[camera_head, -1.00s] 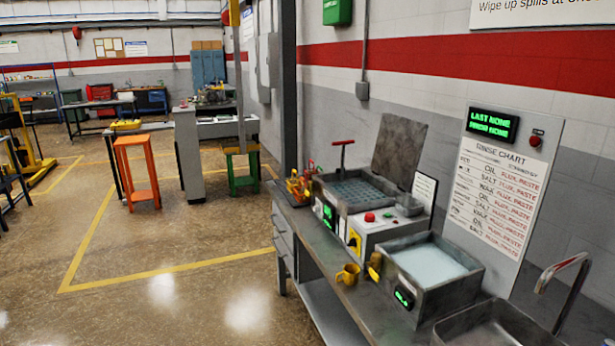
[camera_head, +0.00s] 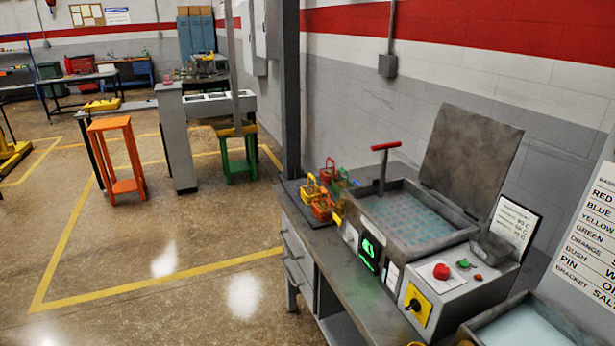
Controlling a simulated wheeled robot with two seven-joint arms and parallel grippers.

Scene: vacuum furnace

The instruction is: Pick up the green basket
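A small group of coloured wire baskets stands at the far left end of the bench. The green basket (camera_head: 345,182) appears at the back right of this group, partly hidden behind the others and the washer tank's corner. A red basket (camera_head: 328,172), a yellow basket (camera_head: 309,190) and an orange basket (camera_head: 323,208) stand close around it.
The washer tank (camera_head: 408,247) with its raised lid (camera_head: 470,155) and red-handled lever (camera_head: 384,165) stands right of the baskets. A control box (camera_head: 450,288) is in front. A grey post (camera_head: 290,90) rises behind the bench's left end. Floor left of the bench is clear.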

